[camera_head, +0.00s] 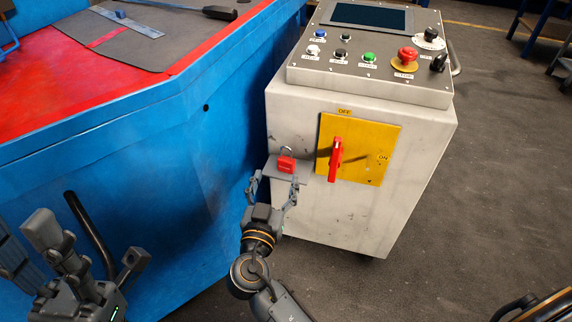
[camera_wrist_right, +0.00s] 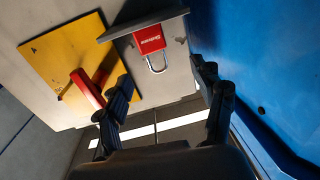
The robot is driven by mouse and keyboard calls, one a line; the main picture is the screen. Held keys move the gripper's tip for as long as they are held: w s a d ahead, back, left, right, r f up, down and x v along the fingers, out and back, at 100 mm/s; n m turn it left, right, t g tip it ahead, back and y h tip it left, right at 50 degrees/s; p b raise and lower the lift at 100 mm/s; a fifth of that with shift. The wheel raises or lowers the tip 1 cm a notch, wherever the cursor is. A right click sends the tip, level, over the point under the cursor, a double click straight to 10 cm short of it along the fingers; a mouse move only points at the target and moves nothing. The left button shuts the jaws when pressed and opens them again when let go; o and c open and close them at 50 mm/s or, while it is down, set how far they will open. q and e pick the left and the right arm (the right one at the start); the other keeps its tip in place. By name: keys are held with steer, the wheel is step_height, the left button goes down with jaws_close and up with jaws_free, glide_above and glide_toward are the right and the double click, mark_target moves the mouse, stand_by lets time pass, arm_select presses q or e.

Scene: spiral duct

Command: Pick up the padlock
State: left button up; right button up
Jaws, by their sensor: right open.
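The red padlock (camera_head: 286,164) with a metal shackle stands upright on a small grey shelf (camera_head: 271,170) on the side of the white cabinet. In the right wrist view, the padlock (camera_wrist_right: 150,40) appears upside down against the shelf (camera_wrist_right: 118,33). My right gripper (camera_head: 272,183) is open and empty, just in front of and below the padlock. In the right wrist view, the padlock lies beyond the gap between its fingers (camera_wrist_right: 162,78), not touching them. My left gripper (camera_head: 90,248) is open and empty at the lower left, far from the padlock.
A yellow plate (camera_head: 376,142) with a red rotary handle (camera_head: 335,158) is right of the padlock. The white cabinet (camera_head: 400,200) carries a control panel with an emergency stop button (camera_head: 407,56). A large blue machine body (camera_head: 150,150) stands close on the left.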

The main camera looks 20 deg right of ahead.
mark_target(286, 158)
steer(key=x, duration=0.3)
steer(key=b+x, duration=0.1)
steer(key=x, duration=0.3)
steer(key=shift+d+f, duration=0.1)
steer(key=shift+d, duration=0.3)
steer(key=shift+w+d, duration=0.25)
steer(key=shift+w, duration=0.25)
steer(key=c, duration=1.4)
